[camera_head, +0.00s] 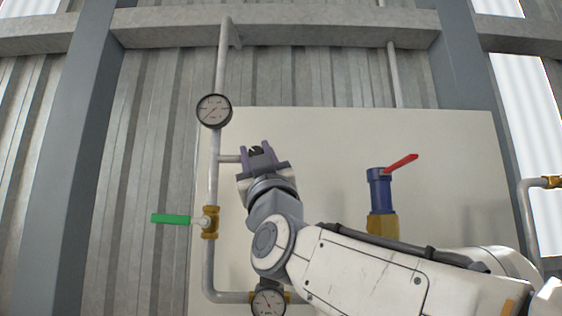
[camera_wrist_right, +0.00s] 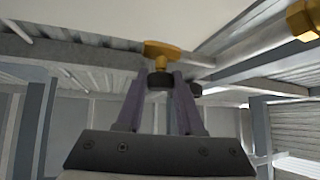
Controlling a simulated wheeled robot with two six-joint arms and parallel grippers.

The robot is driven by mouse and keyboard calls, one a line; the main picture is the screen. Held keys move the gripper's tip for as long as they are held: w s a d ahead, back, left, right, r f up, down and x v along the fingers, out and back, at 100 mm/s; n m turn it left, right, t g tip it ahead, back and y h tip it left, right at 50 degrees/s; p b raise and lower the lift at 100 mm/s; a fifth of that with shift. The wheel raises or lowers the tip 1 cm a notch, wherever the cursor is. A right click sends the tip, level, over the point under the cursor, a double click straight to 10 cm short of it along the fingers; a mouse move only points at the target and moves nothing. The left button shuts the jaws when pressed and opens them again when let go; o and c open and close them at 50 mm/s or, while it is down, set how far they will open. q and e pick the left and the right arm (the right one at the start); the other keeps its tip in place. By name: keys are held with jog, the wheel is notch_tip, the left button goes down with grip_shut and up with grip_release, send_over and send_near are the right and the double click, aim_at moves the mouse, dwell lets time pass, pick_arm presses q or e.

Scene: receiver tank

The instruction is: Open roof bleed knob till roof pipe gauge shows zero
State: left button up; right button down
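The pipe gauge (camera_head: 214,111) is a round white dial on the upper part of the vertical grey pipe in the head view. Its thin needle lies diagonally; the reading is too small to tell. The black bleed knob (camera_wrist_right: 160,81) sits below a brass fitting (camera_wrist_right: 162,51) in the right wrist view. My right gripper (camera_head: 257,151) is at the end of the short side pipe. Its purple fingers stand on both sides of the knob and appear to touch it. The fingers mostly hide the knob in the head view. My left gripper is not in view.
A green lever (camera_head: 172,219) on a brass valve is on the pipe at lower left. A second gauge (camera_head: 268,302) is at the bottom, partly behind my right arm. A blue valve (camera_head: 380,192) with a red handle stands to the right. A pale panel is behind.

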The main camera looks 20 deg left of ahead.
jog(key=shift+a+m+t+h, duration=0.1)
jog(key=shift+m+t+h, duration=0.25)
jog(key=shift+m, duration=0.25)
jog(key=m+t+h, duration=0.2)
jog(key=m+h, duration=0.1)
jog(key=m, duration=0.1)
jog(key=m+t+h, duration=0.1)
jog(key=m+h, duration=0.3)
jog(key=m+t+h+p, duration=0.1)
jog(key=m+h, duration=0.3)
jog(key=shift+m, duration=0.3)
jog(key=shift+m+g+h, duration=0.65)
jog(key=shift+m+h, duration=3.4)
jog(key=shift+m, duration=0.05)
jog(key=shift+m+g+h, duration=0.3)
jog(key=shift+m+h, duration=0.1)
jog(key=shift+m, duration=0.1)
jog(key=c, duration=0.5)
grip_release()
jog(key=shift+c, duration=0.2)
